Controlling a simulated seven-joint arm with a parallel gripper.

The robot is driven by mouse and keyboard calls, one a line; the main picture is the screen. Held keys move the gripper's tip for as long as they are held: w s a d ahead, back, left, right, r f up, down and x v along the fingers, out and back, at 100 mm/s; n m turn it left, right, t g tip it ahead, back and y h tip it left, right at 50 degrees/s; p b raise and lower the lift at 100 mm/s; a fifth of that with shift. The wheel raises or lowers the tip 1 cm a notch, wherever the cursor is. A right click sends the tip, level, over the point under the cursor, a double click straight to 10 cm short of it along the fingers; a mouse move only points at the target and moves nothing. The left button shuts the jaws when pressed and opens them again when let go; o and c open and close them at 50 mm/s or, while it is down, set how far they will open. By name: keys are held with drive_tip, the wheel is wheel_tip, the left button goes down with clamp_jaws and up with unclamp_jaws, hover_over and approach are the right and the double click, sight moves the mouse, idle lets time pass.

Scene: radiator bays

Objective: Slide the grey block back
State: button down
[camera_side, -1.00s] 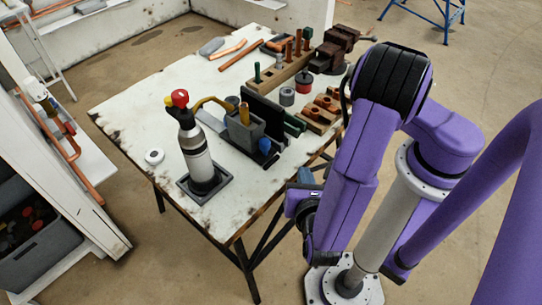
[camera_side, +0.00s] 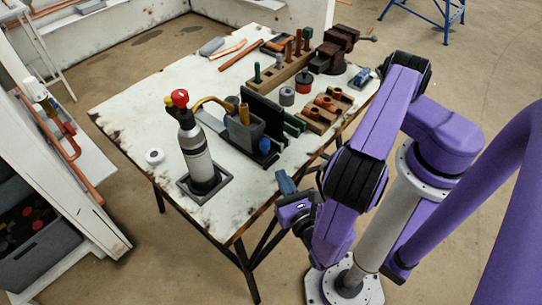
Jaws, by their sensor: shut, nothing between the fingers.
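A grey box-like block (camera_side: 243,133) stands on a dark base plate near the middle of the table, with a yellow handle and a hose at its top. A smaller flat grey block (camera_side: 211,46) lies at the table's back edge. I cannot tell which of the two the task means. My gripper (camera_side: 285,180) is by the table's front right edge, apart from both blocks. It is shut and empty, with its blue-grey fingertips pointing up in the picture. Its fingers are small in view.
A torch bottle (camera_side: 197,155) stands in a dark tray left of the box-like block. A black upright panel (camera_side: 268,112) stands to its right. A wooden rack (camera_side: 278,72), a fitting block (camera_side: 325,108) and a vise (camera_side: 330,55) stand farther right.

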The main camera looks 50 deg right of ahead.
sight(234, 134)
drive_tip(key=x, duration=0.8)
drive_tip(key=w, duration=1.3)
drive_tip(key=shift+w, duration=0.95)
drive_tip(key=shift+d, duration=0.1)
